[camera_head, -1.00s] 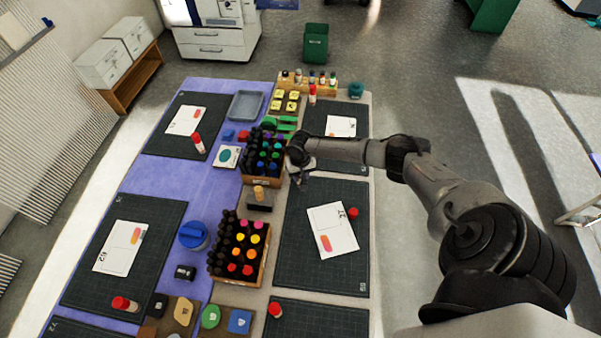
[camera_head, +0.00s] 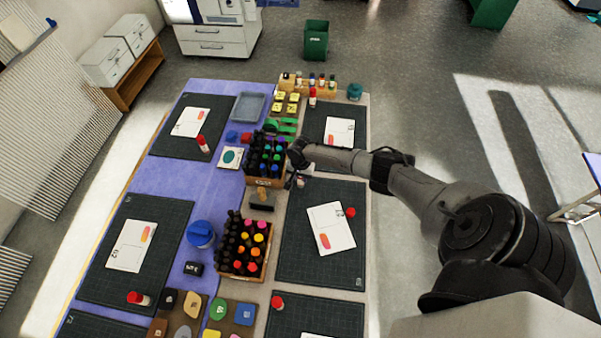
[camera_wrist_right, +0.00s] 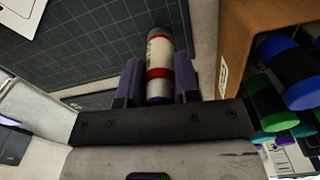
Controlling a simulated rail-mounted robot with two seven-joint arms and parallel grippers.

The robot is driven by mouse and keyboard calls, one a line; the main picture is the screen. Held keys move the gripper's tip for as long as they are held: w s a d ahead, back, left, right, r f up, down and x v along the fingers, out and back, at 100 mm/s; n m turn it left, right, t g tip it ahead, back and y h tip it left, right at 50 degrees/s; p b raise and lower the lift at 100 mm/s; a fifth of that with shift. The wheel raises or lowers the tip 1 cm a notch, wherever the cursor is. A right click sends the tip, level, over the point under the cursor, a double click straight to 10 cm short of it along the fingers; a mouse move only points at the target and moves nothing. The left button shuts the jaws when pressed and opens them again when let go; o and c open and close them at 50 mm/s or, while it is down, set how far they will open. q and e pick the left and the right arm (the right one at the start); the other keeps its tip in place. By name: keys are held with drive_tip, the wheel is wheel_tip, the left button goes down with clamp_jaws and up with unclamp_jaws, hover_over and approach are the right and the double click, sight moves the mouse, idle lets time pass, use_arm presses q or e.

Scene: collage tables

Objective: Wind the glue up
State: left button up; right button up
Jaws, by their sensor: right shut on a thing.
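In the right wrist view my right gripper (camera_wrist_right: 159,78) is shut on a glue stick (camera_wrist_right: 159,52), with one dark finger on each side. In the head view my right gripper (camera_head: 299,180) points down beside the far marker box, and the glue stick is too small there to make out clearly. My left gripper is not in view.
The far marker box (camera_head: 263,182) stands close beside my right gripper; the near marker box (camera_head: 240,277) is nearer. A stamp-like block (camera_head: 262,201) sits between them. A cutting mat (camera_head: 295,255) with a card (camera_head: 331,229) and a red cap (camera_head: 351,212) lies nearer.

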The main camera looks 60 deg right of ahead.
drive_tip(key=shift+m, duration=0.3)
drive_tip(key=shift+s+r+m+p, duration=0.1)
drive_tip(key=shift+m+p, duration=0.8)
drive_tip(key=shift+p, duration=0.1)
drive_tip(key=shift+m+p, duration=0.4)
drive_tip(key=shift+m, duration=0.5)
drive_tip(key=shift+a+m+p, duration=0.1)
drive_tip(key=shift+m+p, duration=0.65)
drive_tip(key=shift+m, duration=0.35)
drive_tip(key=m+p, duration=0.1)
drive_tip(key=m, duration=0.2)
drive_tip(key=shift+m, duration=0.6)
drive_tip(key=shift+f+m, duration=0.25)
drive_tip(key=shift+m, duration=0.25)
drive_tip(key=shift+p, duration=0.35)
